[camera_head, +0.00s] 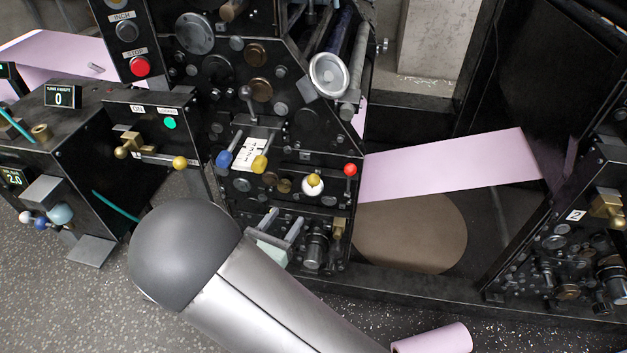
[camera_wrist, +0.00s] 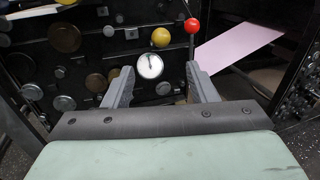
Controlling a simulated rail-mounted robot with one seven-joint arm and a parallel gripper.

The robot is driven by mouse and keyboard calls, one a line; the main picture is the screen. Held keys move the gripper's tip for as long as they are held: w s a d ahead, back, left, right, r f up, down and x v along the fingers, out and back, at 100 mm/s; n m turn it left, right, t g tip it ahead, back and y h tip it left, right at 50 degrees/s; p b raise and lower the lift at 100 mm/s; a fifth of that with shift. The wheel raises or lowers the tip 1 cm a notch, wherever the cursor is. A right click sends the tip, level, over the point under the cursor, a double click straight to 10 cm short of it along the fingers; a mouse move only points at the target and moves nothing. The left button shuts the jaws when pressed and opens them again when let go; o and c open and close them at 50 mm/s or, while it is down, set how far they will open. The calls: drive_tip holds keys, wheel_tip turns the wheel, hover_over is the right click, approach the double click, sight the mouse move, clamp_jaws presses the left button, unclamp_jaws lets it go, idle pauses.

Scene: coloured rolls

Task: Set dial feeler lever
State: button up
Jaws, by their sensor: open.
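A small round white dial (camera_head: 314,190) with a dark needle sits on the black machine front; it also shows in the wrist view (camera_wrist: 149,66). A yellow ball knob (camera_head: 313,179) is just above the dial and appears in the wrist view too (camera_wrist: 160,37). A red ball knob (camera_head: 350,169) on a thin dark lever stands to its right, also in the wrist view (camera_wrist: 192,25). No label tells which is the feeler lever. My gripper (camera_head: 287,214) is open and empty, below the dial. In the wrist view its fingers (camera_wrist: 160,69) frame the dial, apparently without touching it.
Blue (camera_head: 223,159) and yellow (camera_head: 259,164) knobs flank a white scale (camera_head: 248,154) to the upper left. A pink web (camera_head: 440,170) runs to the right. Several round knobs and bolts protrude around the dial. A pink roll (camera_head: 433,340) lies on the floor.

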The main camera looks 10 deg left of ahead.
sight(310, 184)
drive_tip(key=x, duration=1.5)
drive_tip(key=shift+w+d+p, duration=0.15)
drive_tip(key=shift+w+p, duration=0.05)
drive_tip(key=shift+p, duration=0.2)
